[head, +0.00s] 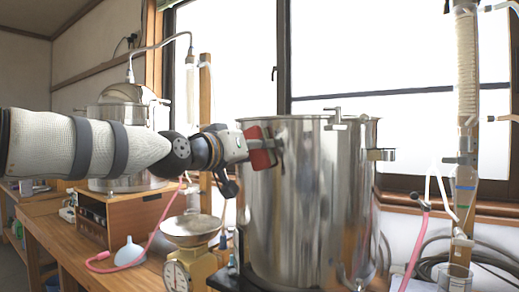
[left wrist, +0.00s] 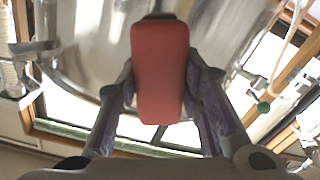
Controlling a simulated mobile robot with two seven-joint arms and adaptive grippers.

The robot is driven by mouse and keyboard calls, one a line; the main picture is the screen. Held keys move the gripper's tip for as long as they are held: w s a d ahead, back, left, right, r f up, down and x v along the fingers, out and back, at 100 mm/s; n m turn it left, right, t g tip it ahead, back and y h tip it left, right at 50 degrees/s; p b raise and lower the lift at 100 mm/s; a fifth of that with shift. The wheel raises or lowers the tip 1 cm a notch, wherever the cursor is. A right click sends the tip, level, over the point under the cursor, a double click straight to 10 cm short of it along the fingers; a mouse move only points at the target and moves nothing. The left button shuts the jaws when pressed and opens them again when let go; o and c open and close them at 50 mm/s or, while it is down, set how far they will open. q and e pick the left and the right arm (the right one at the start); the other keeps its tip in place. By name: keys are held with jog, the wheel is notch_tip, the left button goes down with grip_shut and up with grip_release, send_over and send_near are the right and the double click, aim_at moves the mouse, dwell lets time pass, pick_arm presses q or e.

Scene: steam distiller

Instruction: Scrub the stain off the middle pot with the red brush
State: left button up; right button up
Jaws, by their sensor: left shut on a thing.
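The middle pot (head: 300,210) is a large open steel pot standing upright in the head view. My left gripper (head: 262,148) comes in from the left and is shut on the red brush (head: 258,158) at the pot's upper left wall. In the left wrist view the red brush (left wrist: 160,72) lies between the two fingers, its far end at the steel pot (left wrist: 95,35). I cannot tell whether its bristles touch the wall. No stain can be made out; the brush and gripper cover part of the wall. My right gripper is not in view.
A kitchen scale (head: 190,235) with a metal pan stands left of the pot. Another steel pot (head: 120,115) stands behind my left arm. A glass column (head: 466,150) stands at the right.

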pick_arm(q)
jog(key=shift+s+r, duration=0.1)
jog(key=shift+s, duration=0.05)
jog(key=p+v, duration=0.1)
jog(key=v, duration=0.4)
jog(key=shift+s+a+p, duration=0.15)
jog(key=shift+a+p, duration=0.05)
jog(key=shift+p, duration=0.1)
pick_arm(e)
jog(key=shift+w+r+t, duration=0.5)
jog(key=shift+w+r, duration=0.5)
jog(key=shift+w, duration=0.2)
pick_arm(q)
jog(key=v, duration=0.3)
